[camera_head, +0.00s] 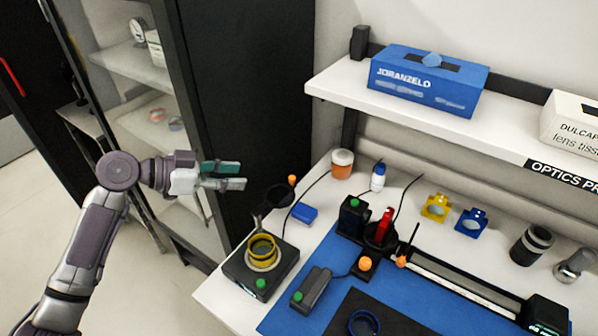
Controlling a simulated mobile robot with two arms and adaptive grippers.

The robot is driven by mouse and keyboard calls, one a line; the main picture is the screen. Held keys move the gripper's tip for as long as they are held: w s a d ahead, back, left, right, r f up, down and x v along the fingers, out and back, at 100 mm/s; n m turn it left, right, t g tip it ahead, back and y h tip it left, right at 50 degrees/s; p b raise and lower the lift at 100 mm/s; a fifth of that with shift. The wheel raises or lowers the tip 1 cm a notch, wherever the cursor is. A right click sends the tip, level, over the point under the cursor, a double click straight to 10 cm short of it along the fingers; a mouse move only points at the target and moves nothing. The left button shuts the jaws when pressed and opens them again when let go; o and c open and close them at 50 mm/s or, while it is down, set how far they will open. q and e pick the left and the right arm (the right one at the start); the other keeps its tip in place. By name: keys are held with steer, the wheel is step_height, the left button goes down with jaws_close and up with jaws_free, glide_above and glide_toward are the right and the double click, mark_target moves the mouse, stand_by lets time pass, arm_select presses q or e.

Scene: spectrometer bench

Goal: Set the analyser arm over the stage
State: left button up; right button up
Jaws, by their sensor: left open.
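A black instrument base (239,276) with a green button stands at the bench's left corner. A yellow-ringed round stage (262,248) sits on top of it. The analyser arm appears to be the raised part behind the stage, with a dark disc (279,196) and an orange knob (292,179). The disc stands up and back from the stage, not over it. My left gripper (242,175), with teal-grey fingers, is open and empty. It points right, to the left of the disc and apart from it in the picture. My right gripper is out of view.
A blue block (305,214), a grey box with green buttons (312,289) and a black device with a red part (386,222) stand right of the instrument. A white shelf (340,91) overhangs the bench's back. A dark cabinet (245,110) stands behind my gripper.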

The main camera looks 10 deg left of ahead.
arm_select(q)
steer(key=p, duration=0.2)
glide_toward(290, 177)
steer(key=p+x, duration=0.2)
steer(key=x, duration=0.5)
steer(key=shift+d, duration=0.2)
steer(key=shift+w+d+f, duration=0.3)
steer(key=shift+d, duration=0.1)
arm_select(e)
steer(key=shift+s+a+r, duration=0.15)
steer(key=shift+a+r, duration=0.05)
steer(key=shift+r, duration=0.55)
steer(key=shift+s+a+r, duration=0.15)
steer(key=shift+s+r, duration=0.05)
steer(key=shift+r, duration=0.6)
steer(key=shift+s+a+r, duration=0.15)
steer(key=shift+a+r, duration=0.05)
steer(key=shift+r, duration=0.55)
arm_select(q)
steer(key=c, duration=0.7)
jaws_close()
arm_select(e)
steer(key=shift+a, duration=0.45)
